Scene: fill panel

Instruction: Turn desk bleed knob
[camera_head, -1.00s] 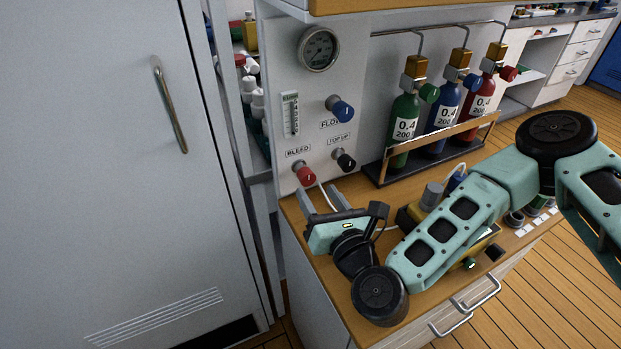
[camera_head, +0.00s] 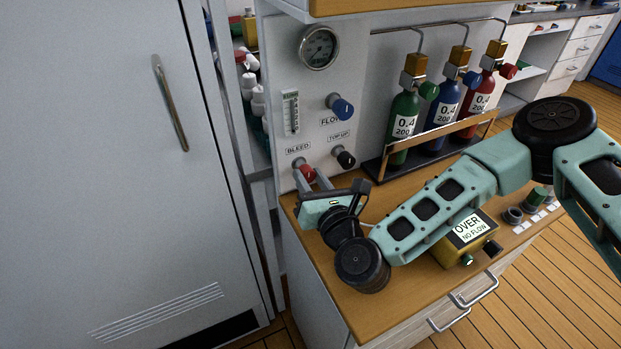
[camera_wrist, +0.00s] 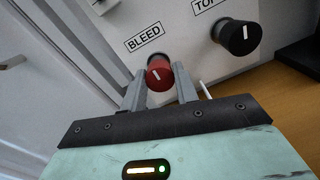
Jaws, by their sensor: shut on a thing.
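The red bleed knob (camera_head: 306,172) sits low on the white panel, under the label BLEED. In the wrist view the knob (camera_wrist: 159,74) shows a white line mark, slightly tilted. My gripper (camera_head: 308,178) has reached the panel from the front. In the wrist view the fingers of my gripper (camera_wrist: 159,82) stand on the left and right sides of the knob and are shut on it. Part of the knob is hidden behind the fingers in the head view.
The black top-up knob (camera_head: 344,157) is close on the right, and the blue flow knob (camera_head: 342,107) is above. A gauge (camera_head: 319,47) tops the panel. A yellow box (camera_head: 466,238) on the desk (camera_head: 385,308) reads OVER, NO FLOW. Green, blue and red bottles stand in a rack.

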